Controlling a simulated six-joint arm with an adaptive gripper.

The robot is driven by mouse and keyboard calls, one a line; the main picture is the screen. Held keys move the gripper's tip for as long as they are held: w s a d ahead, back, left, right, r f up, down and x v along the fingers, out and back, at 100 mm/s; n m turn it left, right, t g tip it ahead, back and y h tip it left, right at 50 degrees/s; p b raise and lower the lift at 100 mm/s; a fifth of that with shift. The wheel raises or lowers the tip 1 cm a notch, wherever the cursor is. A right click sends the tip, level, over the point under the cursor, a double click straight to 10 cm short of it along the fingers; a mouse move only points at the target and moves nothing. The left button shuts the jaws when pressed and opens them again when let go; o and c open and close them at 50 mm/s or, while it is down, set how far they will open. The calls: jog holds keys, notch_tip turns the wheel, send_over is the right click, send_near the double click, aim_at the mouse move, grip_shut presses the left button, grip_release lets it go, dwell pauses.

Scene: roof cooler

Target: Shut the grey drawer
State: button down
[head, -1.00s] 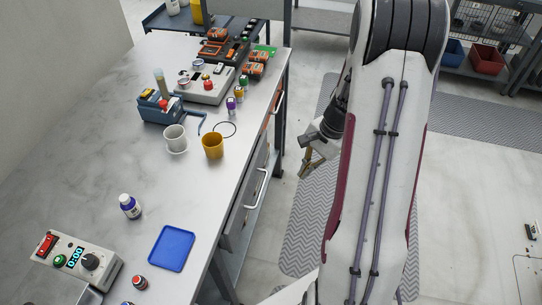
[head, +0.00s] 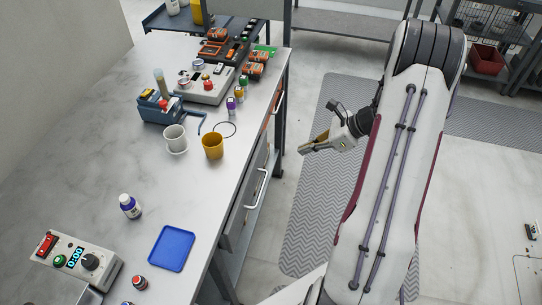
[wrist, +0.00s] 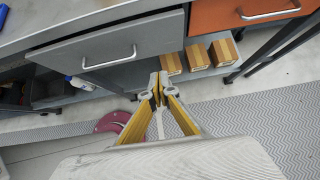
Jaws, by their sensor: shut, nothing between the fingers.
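The grey drawer (head: 238,221) is under the bench on its right side in the head view, with a silver bar handle (head: 262,187). Its front seems to stand out a little from the bench, but how far is hard to tell. In the wrist view the grey drawer (wrist: 150,42) and its handle (wrist: 108,60) are at the upper left. My gripper (head: 303,150) is shut and empty, in the open space right of the drawer, pointing towards the bench. In the wrist view my gripper (wrist: 158,84) has its tips together, apart from the drawer.
An orange drawer (wrist: 235,14) is right of the grey one. Small cardboard boxes (wrist: 198,57) sit on the shelf below. The patterned floor mat (head: 310,225) is clear.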

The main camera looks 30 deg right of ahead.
aim_at(262, 150)
jog(key=shift+a+f, duration=0.1)
jog(key=shift+w+a+r+x, duration=0.25)
jog(key=shift+r+x, duration=0.1)
jog(key=shift+x, duration=1.75)
jog(key=shift+w+a+r+x, duration=0.2)
jog(key=shift+w+r+x, duration=0.1)
jog(key=shift+x, duration=1.8)
jog(key=shift+w+a+r+x, duration=0.25)
jog(key=shift+r+x, duration=0.1)
jog(key=shift+x, duration=1.75)
jog(key=shift+w+a, duration=1.7)
jog(key=shift+a, duration=0.15)
jog(key=shift+r, duration=0.1)
